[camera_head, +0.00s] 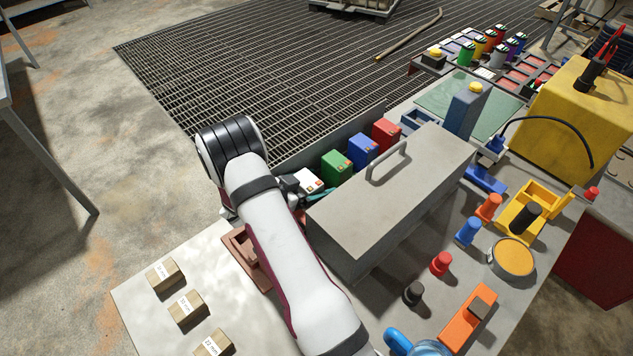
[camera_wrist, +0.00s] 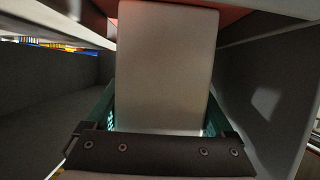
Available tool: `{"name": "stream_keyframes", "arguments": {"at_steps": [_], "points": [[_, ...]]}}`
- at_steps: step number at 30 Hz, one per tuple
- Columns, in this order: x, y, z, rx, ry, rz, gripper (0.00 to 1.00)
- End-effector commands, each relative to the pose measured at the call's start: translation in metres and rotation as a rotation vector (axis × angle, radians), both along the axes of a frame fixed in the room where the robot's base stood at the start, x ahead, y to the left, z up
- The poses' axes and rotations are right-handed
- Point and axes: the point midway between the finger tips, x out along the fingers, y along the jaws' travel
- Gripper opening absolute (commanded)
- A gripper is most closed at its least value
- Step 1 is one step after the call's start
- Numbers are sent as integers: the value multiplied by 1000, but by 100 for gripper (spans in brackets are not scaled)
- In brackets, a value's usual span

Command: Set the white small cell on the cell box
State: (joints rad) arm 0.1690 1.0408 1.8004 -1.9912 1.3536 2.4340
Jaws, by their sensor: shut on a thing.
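The white small cell (camera_head: 308,181) is at the left end of a row of cells in the head view, behind the grey handled box. My gripper (camera_head: 312,194) is shut on it, with my arm hiding part of the scene. In the wrist view the cell (camera_wrist: 165,65) shows as a plain pale block between the teal fingers of my gripper (camera_wrist: 160,118). Whether it touches the surface below cannot be told. I cannot tell for sure which object is the cell box; the large grey box with a handle (camera_head: 400,200) stands just right of my gripper.
Green (camera_head: 337,168), blue (camera_head: 363,150) and red (camera_head: 386,134) cells stand in line beyond the white one. A brown-red tray (camera_head: 240,246) lies partly under my arm. Several tan blocks (camera_head: 187,309) sit front left. Coloured pegs crowd the right side.

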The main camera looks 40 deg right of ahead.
Motion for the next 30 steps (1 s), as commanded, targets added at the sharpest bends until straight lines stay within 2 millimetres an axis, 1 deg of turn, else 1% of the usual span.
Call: {"name": "stream_keyframes", "arguments": {"at_steps": [1,3,11,13,17,24,27,30], "points": [[0,0,-1,0,0,0,89],[0,0,-1,0,0,0,100],[0,0,2,0,0,0,100],[1,5,5,0,-1,2,100],[1,29,14,0,-1,5,100],[1,78,35,0,-2,5,100],[1,94,41,-1,0,3,100],[1,105,46,0,-1,3,100]]}}
